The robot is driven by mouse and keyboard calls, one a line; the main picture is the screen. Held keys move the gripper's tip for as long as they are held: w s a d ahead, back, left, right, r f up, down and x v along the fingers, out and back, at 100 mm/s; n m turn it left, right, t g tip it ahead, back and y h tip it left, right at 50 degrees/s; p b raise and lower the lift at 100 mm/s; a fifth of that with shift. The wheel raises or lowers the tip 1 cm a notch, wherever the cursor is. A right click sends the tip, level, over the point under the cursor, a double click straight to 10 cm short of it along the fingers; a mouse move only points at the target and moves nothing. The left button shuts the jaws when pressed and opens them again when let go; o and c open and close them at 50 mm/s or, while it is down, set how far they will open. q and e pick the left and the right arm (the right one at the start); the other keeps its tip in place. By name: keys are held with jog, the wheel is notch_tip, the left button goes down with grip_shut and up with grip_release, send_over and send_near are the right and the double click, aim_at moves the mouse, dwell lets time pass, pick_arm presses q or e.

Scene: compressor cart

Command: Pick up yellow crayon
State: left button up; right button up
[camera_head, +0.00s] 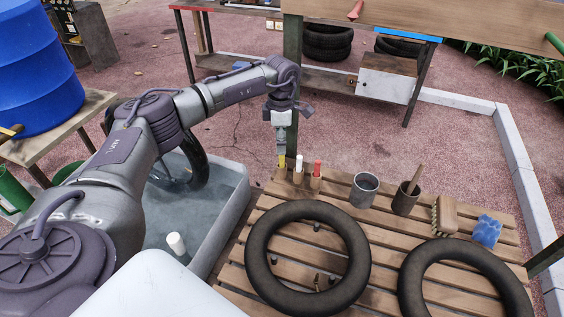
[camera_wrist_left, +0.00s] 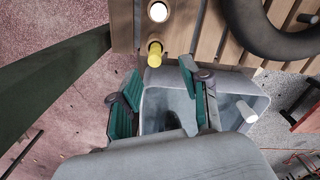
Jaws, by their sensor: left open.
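The yellow crayon (camera_head: 282,160) stands upright at the left back corner of the slatted wooden table, first in a short row. In the left wrist view the yellow crayon (camera_wrist_left: 154,56) shows just beyond the fingertips, roughly between their lines. My left gripper (camera_head: 281,150) points down above the crayon, close to its top. In the left wrist view the left gripper (camera_wrist_left: 160,70) has its two green-padded fingers apart with nothing between them. Whether a finger touches the crayon cannot be told. My right gripper is not in view.
A white crayon (camera_head: 299,162) and a red one (camera_head: 317,167) stand close beside it. A metal cup (camera_head: 364,190), another cup (camera_head: 405,199), a brush (camera_head: 446,214) and a tire (camera_head: 262,268) are on the table. A green post (camera_head: 293,80) rises behind; a water tub (camera_head: 228,215) lies left.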

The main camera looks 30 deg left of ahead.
aim_at(282, 156)
pick_arm(q)
jog(key=shift+f, duration=0.95)
jog(key=f, duration=0.1)
jog(key=f+p, duration=0.1)
jog(key=f, duration=0.2)
jog(key=shift+w+a+f+p, duration=0.1)
jog(key=shift+w+f+p, duration=0.2)
jog(key=shift+w+p, duration=0.05)
grip_shut()
